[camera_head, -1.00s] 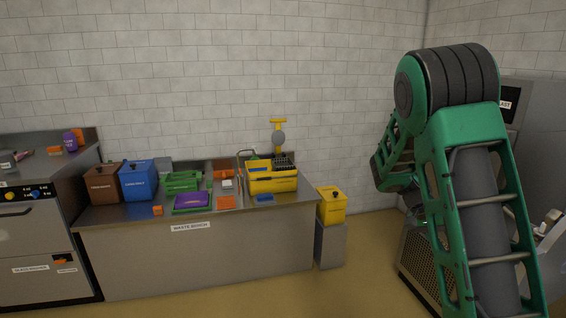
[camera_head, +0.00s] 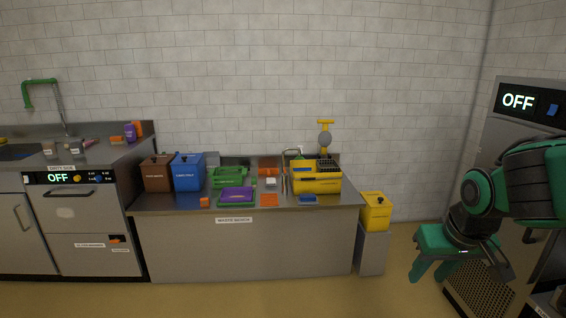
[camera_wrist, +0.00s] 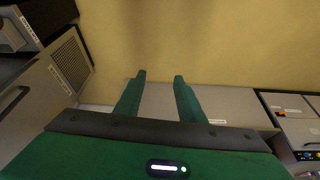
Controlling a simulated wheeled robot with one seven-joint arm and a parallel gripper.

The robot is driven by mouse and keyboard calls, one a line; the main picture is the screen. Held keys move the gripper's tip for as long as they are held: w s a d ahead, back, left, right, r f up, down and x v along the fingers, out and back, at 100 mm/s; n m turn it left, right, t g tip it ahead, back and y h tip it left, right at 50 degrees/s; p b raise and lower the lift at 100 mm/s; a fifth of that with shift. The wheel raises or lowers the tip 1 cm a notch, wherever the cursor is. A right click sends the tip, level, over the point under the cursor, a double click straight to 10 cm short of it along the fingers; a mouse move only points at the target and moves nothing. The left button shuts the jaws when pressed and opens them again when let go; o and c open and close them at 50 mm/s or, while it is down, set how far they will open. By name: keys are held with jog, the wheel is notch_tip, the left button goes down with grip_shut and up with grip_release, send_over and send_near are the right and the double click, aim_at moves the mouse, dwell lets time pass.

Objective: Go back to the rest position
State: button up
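My arm is folded at the right edge of the head view, in front of the steel cabinet. My gripper (camera_head: 430,277) hangs from it with its green fingers pointing down, right of the yellow bin. In the wrist view my gripper (camera_wrist: 159,82) shows two green fingers well apart with nothing between them. It is open and empty, and its fingers appear clear of the bench and floor.
The waste bench (camera_head: 245,250) holds brown (camera_head: 157,175) and blue (camera_head: 188,173) bins, trays and a yellow caddy (camera_head: 316,182). A yellow bin (camera_head: 376,212) stands on a pedestal at its right. A steel cabinet (camera_head: 515,105) reading OFF is right. Floor before the bench is clear.

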jog(key=s+d+m+g, duration=0.2)
jog(key=s+d, duration=0.3)
jog(key=s, duration=0.3)
jog(key=s+d+f+m+g, duration=0.1)
jog(key=s+d+m+g, duration=0.1)
jog(key=s+d, duration=0.3)
jog(key=s+m, duration=0.1)
jog(key=s, duration=0.3)
jog(key=shift+s+f+m, duration=0.25)
jog(key=shift+s+m, duration=0.05)
jog(key=shift+m, duration=0.1)
jog(key=shift+c, duration=0.6)
